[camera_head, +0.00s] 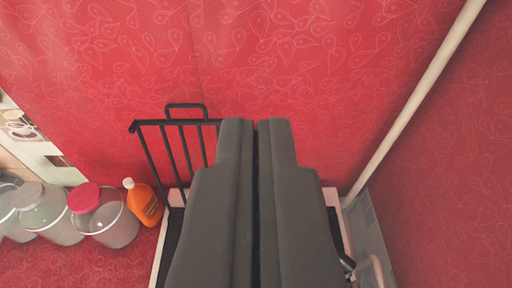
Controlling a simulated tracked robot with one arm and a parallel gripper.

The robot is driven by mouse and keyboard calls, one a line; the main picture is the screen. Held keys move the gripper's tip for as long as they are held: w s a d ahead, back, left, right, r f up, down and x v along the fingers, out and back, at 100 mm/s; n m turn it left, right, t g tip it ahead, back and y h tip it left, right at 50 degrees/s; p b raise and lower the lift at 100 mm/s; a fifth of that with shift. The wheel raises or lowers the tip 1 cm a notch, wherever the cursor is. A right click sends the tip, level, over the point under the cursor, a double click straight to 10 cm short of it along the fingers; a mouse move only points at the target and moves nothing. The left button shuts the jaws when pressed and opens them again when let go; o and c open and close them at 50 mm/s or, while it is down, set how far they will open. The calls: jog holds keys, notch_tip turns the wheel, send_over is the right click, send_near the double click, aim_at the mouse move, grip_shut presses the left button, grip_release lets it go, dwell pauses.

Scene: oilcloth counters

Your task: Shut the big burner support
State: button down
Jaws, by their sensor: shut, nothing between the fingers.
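The big burner support (167,128) is a black wire grate with several bars and a small handle loop at its top. It stands raised in front of the red wall, left of the middle. My gripper (256,122) is shut and empty, its dark grey fingers together in the middle of the view. The fingers cover the right part of the grate, so I cannot tell whether they touch it. Below the grate is the stove (163,245), with a pale edge and dark top, mostly hidden behind my gripper.
An orange bottle (145,205) stands close left of the stove. Clear jars (113,224), one with a red lid, stand further left on the red counter. A pale pole (418,98) slants up at the right. A grey panel (368,235) is at the lower right.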

jog(key=w+a+f+m+g+y+p, duration=0.1)
jog(key=w+f+g+y+p, duration=0.35)
jog(key=w+f, duration=0.7)
jog(key=w+a+f+m+g+y+p, duration=0.2)
jog(key=w+f+g+y+p, duration=0.35)
jog(key=f, duration=0.85)
jog(key=w+d+f+m+t+y+p, duration=0.25)
jog(key=w+d+f+p, duration=0.2)
jog(key=f, duration=0.25)
jog(key=w+d+f+m+t+y+p, duration=0.1)
jog(key=w+d+f+m+t+p, duration=0.2)
jog(key=w+d+f+m, duration=0.25)
jog(key=w+a+f+n+p, duration=0.1)
jog(key=w+a+f+p, duration=0.2)
jog(key=w+a, duration=0.2)
jog(key=shift+w+a+n+p, duration=0.2)
jog(key=shift+a+n+p, duration=0.2)
jog(key=shift+a, duration=0.8)
jog(key=shift+s+a+f+g+b, duration=0.15)
jog(key=shift+g+b, duration=0.1)
jog(key=shift+b, duration=0.15)
